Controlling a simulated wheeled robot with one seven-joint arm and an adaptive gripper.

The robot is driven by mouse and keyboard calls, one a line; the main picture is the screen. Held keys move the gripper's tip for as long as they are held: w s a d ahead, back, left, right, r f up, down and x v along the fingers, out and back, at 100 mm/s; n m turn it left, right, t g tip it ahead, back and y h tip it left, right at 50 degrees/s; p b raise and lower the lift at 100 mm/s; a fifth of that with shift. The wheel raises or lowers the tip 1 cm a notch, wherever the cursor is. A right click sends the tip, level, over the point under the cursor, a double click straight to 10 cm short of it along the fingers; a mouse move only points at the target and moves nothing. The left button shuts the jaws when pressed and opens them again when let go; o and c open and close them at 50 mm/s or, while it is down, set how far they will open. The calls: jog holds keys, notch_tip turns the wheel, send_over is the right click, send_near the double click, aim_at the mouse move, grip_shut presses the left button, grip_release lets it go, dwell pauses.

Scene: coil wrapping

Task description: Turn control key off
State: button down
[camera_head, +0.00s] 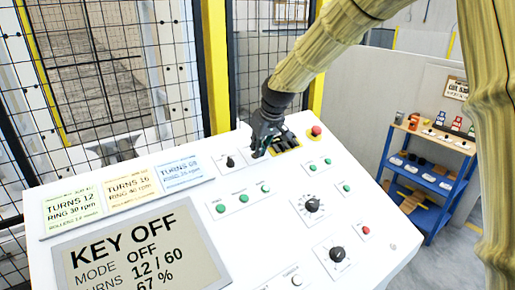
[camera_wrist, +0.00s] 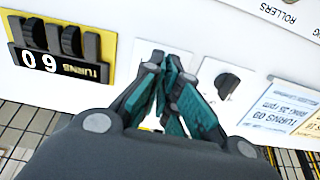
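The display (camera_head: 135,250) on the sloped white panel reads KEY OFF, MODE OFF, TURNS 12 / 60. My gripper (camera_head: 258,153) is down at the panel's upper part, between a black knob (camera_head: 230,161) and the yellow-framed thumbwheels (camera_head: 285,141). In the wrist view my gripper (camera_wrist: 166,66) has its teal-padded fingers close together over a pale square plate (camera_wrist: 148,52). The control key itself is not visible; the fingers cover the middle of that plate. Whether anything is pinched between the tips is hidden.
A red button (camera_head: 316,130) sits at the panel's far corner, and green buttons (camera_head: 243,198) and dials (camera_head: 312,205) lie nearer. A wire-mesh fence (camera_head: 100,70) stands behind the panel. A blue shelf (camera_head: 428,178) stands to the right.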

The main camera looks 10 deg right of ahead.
jog(key=shift+r+n, duration=0.2)
jog(key=shift+n, duration=0.1)
jog(key=c, duration=2.2)
grip_release()
jog(key=o, duration=0.5)
jog(key=shift+s+d, duration=0.1)
jog(key=v, duration=1.2)
jog(key=shift+f, duration=0.1)
